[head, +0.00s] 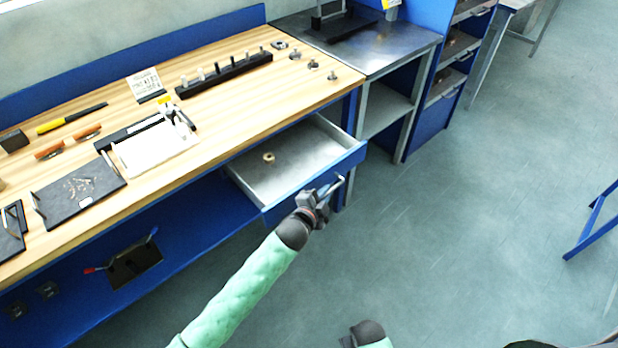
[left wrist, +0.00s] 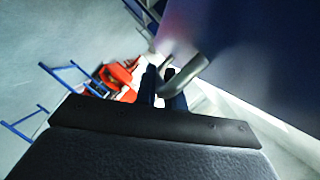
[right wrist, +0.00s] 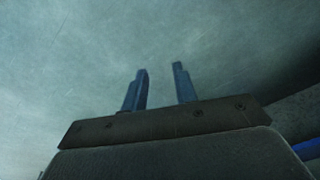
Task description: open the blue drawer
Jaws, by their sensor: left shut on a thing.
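The blue drawer (head: 284,209) under the wooden workbench stands pulled out, with its grey inside and a small brass-coloured ring-like part (head: 268,157) showing. Its metal bar handle (head: 338,185) is on the blue front. My left gripper (head: 322,201) is at the handle, shut on it. In the left wrist view the handle (left wrist: 188,72) passes at the blue fingers (left wrist: 162,88). My right gripper (right wrist: 159,85) shows in the right wrist view with its two blue fingers apart, open and empty, over the floor.
The workbench (head: 225,118) holds trays, tools and a row of small parts on a black rack (head: 225,74). A metal side table (head: 375,50) and a blue shelf unit (head: 432,110) stand to its right. The floor (head: 470,220) in front is clear, with a blue frame (head: 592,222) at far right.

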